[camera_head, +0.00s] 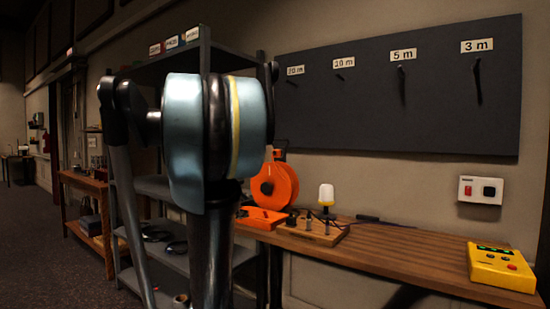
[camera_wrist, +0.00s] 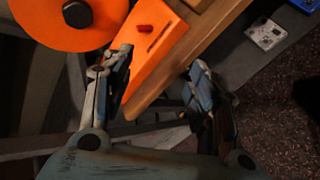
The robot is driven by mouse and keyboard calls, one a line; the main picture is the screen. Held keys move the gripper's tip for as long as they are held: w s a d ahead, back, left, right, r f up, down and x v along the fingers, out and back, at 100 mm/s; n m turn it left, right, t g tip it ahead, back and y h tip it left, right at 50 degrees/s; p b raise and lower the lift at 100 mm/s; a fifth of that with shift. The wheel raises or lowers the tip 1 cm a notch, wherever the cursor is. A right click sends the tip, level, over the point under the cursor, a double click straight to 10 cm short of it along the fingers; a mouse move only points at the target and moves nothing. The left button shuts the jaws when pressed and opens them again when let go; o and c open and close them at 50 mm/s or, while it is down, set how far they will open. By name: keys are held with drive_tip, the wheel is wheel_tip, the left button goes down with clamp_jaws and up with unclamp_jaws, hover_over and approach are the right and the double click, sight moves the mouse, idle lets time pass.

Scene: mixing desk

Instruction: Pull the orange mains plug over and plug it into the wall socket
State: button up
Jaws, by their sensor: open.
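My gripper (camera_wrist: 160,58) is open in the wrist view, with nothing seen between its fingers. Its left finger overlaps the orange base (camera_wrist: 165,42) of a cable reel (camera_wrist: 62,18) in the picture; whether they touch I cannot tell. In the head view the orange reel (camera_head: 275,186) stands at the left end of the wooden desk, partly behind my arm, which hides the gripper. A white wall socket plate (camera_head: 480,190) with a red switch and a dark outlet is on the wall at right. I cannot make out an orange mains plug for certain.
A wooden block (camera_head: 312,232) with several pegs and a white-capped lamp (camera_head: 326,194) stand beside the reel. A yellow box (camera_head: 502,267) sits at the desk's (camera_head: 420,248) right end. The desk between is mostly clear. Grey shelving (camera_head: 150,187) stands behind my arm.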

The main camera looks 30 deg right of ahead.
drive_tip(key=w+d+r+n+t+h, duration=0.2)
drive_tip(key=w+d+r+n+h, duration=0.4)
drive_tip(key=w+d+r+n, duration=0.7)
drive_tip(key=w+d+r, duration=0.4)
drive_tip(key=d, duration=0.3)
drive_tip(key=shift+w+r+h, duration=0.25)
drive_tip(key=shift+h, duration=0.15)
drive_tip(key=shift+d, duration=0.15)
drive_tip(key=shift+x, duration=4.4)
